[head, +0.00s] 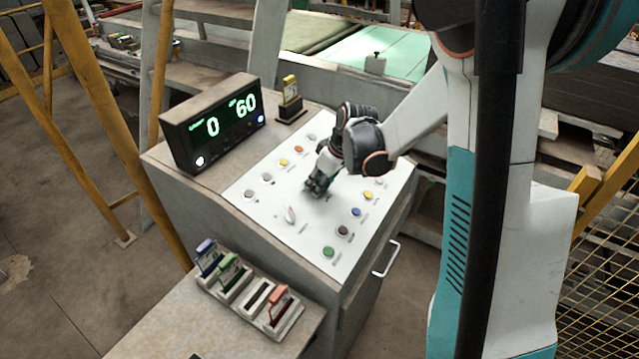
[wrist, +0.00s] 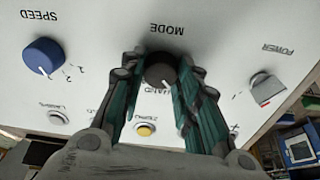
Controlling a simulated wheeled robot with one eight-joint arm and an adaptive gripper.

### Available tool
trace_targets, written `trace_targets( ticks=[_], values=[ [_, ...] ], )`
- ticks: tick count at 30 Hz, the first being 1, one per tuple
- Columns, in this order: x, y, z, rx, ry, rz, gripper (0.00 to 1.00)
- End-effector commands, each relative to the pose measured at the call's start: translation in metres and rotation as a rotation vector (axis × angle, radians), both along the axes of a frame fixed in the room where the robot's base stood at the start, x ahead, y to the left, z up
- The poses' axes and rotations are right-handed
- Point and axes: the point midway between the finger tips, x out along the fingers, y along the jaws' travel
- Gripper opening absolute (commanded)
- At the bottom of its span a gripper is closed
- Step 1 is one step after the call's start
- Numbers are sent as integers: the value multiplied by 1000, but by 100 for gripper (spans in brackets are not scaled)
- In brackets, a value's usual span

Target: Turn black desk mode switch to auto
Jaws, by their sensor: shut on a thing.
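The black mode switch (wrist: 160,70) is a round knob on the white sloping panel, below the upside-down word MODE in the wrist view. Its white pointer mark faces down in that picture, toward a label partly hidden by my fingers. My gripper (wrist: 163,78) is shut on the knob, with one teal-and-black finger on each side. In the head view my gripper (head: 318,186) reaches down to the middle of the desk panel (head: 262,205) and hides the knob.
In the wrist view a blue SPEED knob (wrist: 43,56) lies left and a grey POWER switch (wrist: 266,90) right. A yellow button (wrist: 145,129) sits below. The head view shows a display (head: 213,122) reading 0 and 60, and a rack of coloured-handled pieces (head: 245,290) in front.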

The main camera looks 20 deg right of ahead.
Motion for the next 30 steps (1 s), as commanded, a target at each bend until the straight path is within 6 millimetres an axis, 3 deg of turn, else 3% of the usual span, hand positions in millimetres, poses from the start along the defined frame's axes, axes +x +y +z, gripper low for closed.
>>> trace_targets(
  ticks=[30],
  values=[
    [0, 0, -1, 205, 150, -888, 6]
  ],
)
